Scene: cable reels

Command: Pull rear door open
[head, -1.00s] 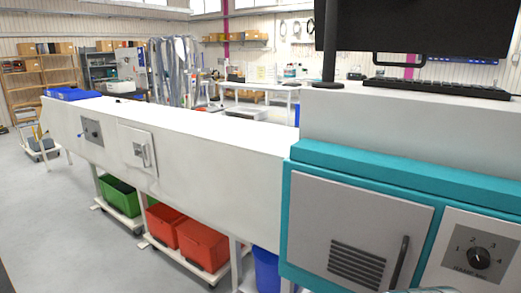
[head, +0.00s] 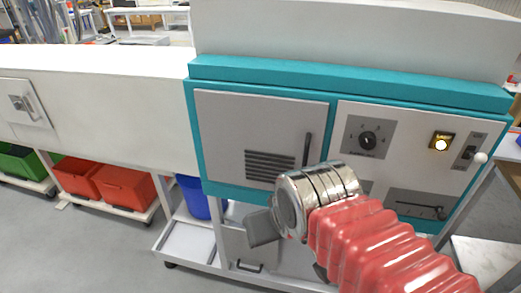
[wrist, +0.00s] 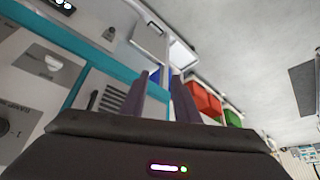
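A grey door (head: 225,130) with dark vent slots sits in the teal-framed cabinet in the head view and looks closed. Its upright black handle (head: 307,149) is near its right edge. A smaller door (head: 22,112) with a grip handle is on the long white housing at left, also closed. None is labelled as rear. My gripper (head: 264,229) is in front of and below the vented door, partly hidden by my wrist. In the wrist view my gripper (wrist: 160,92) has its two fingers apart with nothing between them. It appears clear of the handle.
A panel with a dial (head: 367,141), a lit button (head: 441,144) and a switch (head: 469,153) lies right of the vented door. A blue bin (head: 195,198) and red bins (head: 122,188) stand below. Open floor lies at lower left.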

